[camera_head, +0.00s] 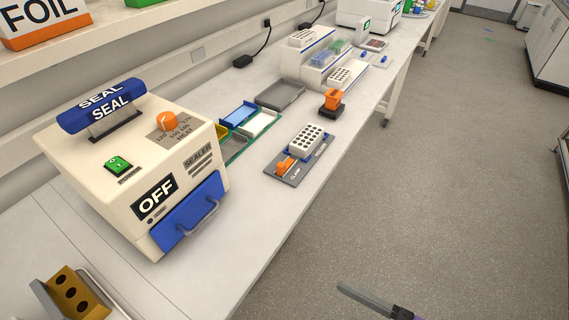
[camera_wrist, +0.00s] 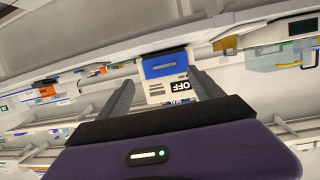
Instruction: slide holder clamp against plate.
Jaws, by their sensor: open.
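The holder (camera_head: 298,158) is a grey base on the bench with the word CLAMP on it. Its orange clamp (camera_head: 285,165) sits at the near left end. A white plate with dark wells (camera_head: 307,139) stands in the holder behind the clamp, with blue along its lower edge. From here I cannot tell whether clamp and plate touch. My gripper (camera_wrist: 153,84) is open and empty in the wrist view, its two dark fingers spread. In the head view only a grey finger and a bit of purple show at the bottom right, over the floor, well away from the holder.
A cream sealer (camera_head: 190,170) marked OFF, with a blue drawer, stands left of the holder. Coloured trays (camera_head: 238,114) and a grey tray (camera_head: 280,95) lie behind it. An orange-and-black tool (camera_head: 332,103) stands beyond the plate. The floor (camera_head: 420,200) right of the bench is clear.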

